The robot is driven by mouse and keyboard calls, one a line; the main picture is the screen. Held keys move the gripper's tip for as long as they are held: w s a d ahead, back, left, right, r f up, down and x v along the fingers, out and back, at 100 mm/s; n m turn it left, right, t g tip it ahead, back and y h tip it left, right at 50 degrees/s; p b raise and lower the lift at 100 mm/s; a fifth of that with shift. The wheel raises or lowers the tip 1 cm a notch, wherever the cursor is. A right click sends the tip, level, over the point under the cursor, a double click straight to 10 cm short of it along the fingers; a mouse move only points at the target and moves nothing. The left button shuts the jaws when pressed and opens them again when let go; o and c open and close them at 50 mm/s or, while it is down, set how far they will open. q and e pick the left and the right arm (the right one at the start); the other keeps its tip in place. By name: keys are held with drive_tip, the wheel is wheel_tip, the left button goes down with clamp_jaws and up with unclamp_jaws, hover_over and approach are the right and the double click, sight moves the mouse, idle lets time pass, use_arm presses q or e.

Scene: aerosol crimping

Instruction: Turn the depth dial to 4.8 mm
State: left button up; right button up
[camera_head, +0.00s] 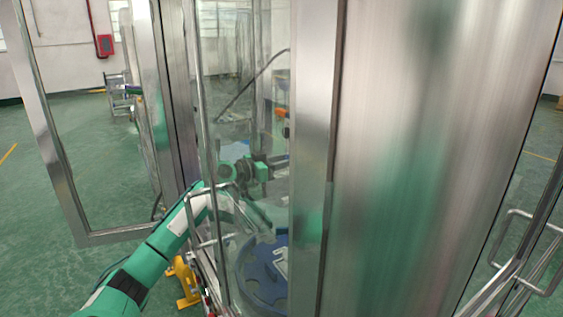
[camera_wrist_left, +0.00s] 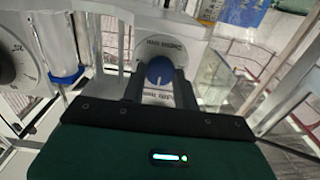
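A blue round knob (camera_wrist_left: 160,71) with a white pointer line sits on a pale round dial face in the left wrist view. The pointer is towards the bottom of the picture, and the print around the knob is too small to read. The dark fingers of my left gripper (camera_wrist_left: 159,84) stand on both sides of the knob, spaced about as wide as it. I cannot tell whether they touch it. In the head view my left gripper (camera_head: 268,166) is inside the glass cabinet, partly blurred behind the pane. My right gripper is not in view.
In the head view, a steel post (camera_head: 430,150) hides much of the cabinet. An open glass door (camera_head: 60,180) stands left of my arm. A blue turntable (camera_head: 262,275) is below.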

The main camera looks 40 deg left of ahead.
use_arm(q)
drive_tip(key=shift+a+n+b, duration=0.15)
drive_tip(key=shift+n+b, duration=1.1)
drive_tip(key=shift+n, duration=3.15)
drive_tip(key=o, duration=1)
